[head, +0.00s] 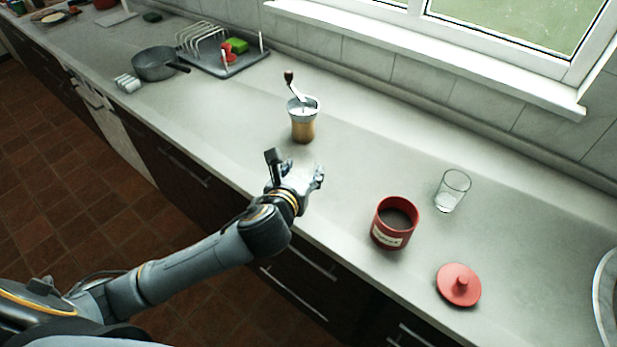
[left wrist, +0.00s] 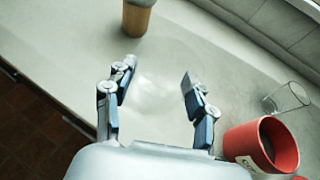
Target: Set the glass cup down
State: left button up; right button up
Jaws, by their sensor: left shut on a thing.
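My left gripper (head: 312,180) is above the front part of the counter, between the coffee grinder and the red canister. In the left wrist view its two fingers (left wrist: 158,92) stand apart, on either side of a faint, clear, pale shape. This looks like the glass cup (left wrist: 156,94), held between them; its outline is hard to make out, and in the head view the hand hides it. I cannot tell whether its base touches the counter. Another clear glass (head: 453,190) stands upright behind and right of the red canister. My right gripper is not in view.
The red canister (head: 391,233) is open, with dark contents; its red lid (head: 458,286) lies to the right. A coffee grinder (head: 302,122) stands behind my gripper. A saucepan (head: 155,66) and a dish rack (head: 215,50) are farther left. Bare counter (head: 350,150) lies between grinder and glass.

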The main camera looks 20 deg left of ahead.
pick_arm(q)
jog(key=w+f, duration=0.6)
jog(key=shift+d, duration=0.1)
jog(key=shift+w+f, duration=0.1)
jog(key=shift+f, duration=1.65)
jog(key=shift+f, duration=0.15)
jog(key=o, duration=1.2)
jog(key=shift+o, duration=0.2)
